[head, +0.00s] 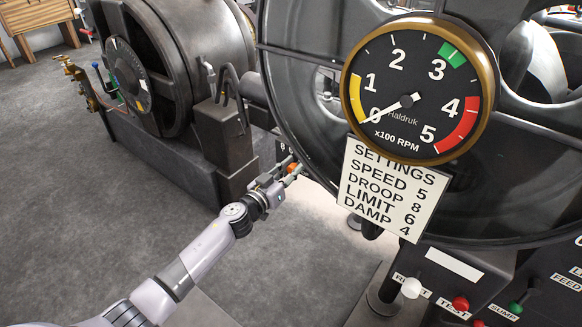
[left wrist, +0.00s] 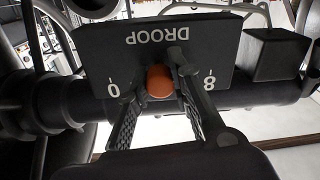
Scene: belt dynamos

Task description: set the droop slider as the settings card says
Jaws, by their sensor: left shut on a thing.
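The settings card (head: 394,190) hangs below the gauge and reads SPEED 5, DROOP 8, LIMIT 6, DAMP 4. The black DROOP slider box (left wrist: 120,52) appears upside down in the left wrist view, with 0 at its left end and 8 at its right. Its orange knob (left wrist: 160,82) stands about midway between the two numbers. My left gripper (left wrist: 163,75) is shut on the knob, one finger on each side. In the head view my left gripper (head: 287,174) reaches in beneath the big wheel, and the slider box is mostly hidden there. My right gripper is not in view.
The RPM gauge (head: 418,89) has its needle near 0. The large dark wheel (head: 290,110) overhangs my left gripper. A second machine (head: 190,70) stands at the left. A panel with white, red and green knobs (head: 470,285) is at the lower right. Grey floor (head: 90,220) is open at the left.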

